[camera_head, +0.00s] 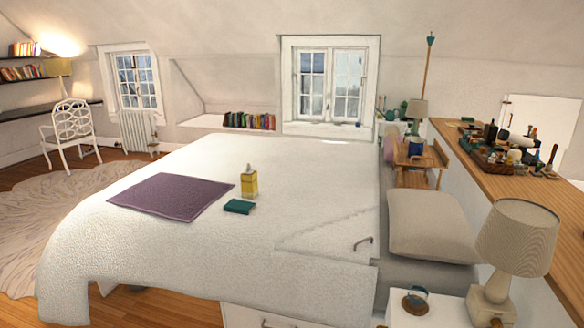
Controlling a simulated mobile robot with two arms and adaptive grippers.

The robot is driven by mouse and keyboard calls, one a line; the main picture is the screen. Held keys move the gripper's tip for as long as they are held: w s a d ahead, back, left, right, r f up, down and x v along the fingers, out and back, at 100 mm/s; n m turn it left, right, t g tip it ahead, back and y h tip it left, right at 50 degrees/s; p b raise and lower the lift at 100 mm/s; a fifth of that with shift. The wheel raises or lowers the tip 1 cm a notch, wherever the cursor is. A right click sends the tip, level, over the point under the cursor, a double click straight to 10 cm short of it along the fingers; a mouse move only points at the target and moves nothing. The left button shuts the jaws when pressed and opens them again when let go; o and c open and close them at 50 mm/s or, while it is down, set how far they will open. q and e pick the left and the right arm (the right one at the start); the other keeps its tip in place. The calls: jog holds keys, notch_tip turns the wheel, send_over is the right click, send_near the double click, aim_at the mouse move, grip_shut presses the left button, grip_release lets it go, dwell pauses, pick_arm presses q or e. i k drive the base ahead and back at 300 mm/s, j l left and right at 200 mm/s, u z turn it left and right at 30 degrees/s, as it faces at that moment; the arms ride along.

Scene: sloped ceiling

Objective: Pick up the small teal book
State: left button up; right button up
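The small teal book (239,207) lies flat on the white bed (300,180). It is just in front of a yellow box with a pale top (249,183) and to the right of a purple cloth (170,196). Nothing covers the book. Neither of my grippers shows in the head view.
A pillow (432,224) lies at the bed's right end. A lamp (511,255) and a small round object (415,300) stand on the white nightstand (440,312) at front right. Wooden floor (150,309) shows at front left. The bed around the book is mostly bare.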

aim_at(236, 206)
jog(key=i+j+z, duration=0.15)
jog(key=i+j, duration=0.25)
jog(key=i, duration=0.2)
jog(key=i+j+z, duration=0.15)
jog(key=i+j, duration=0.35)
jog(key=i, duration=0.05)
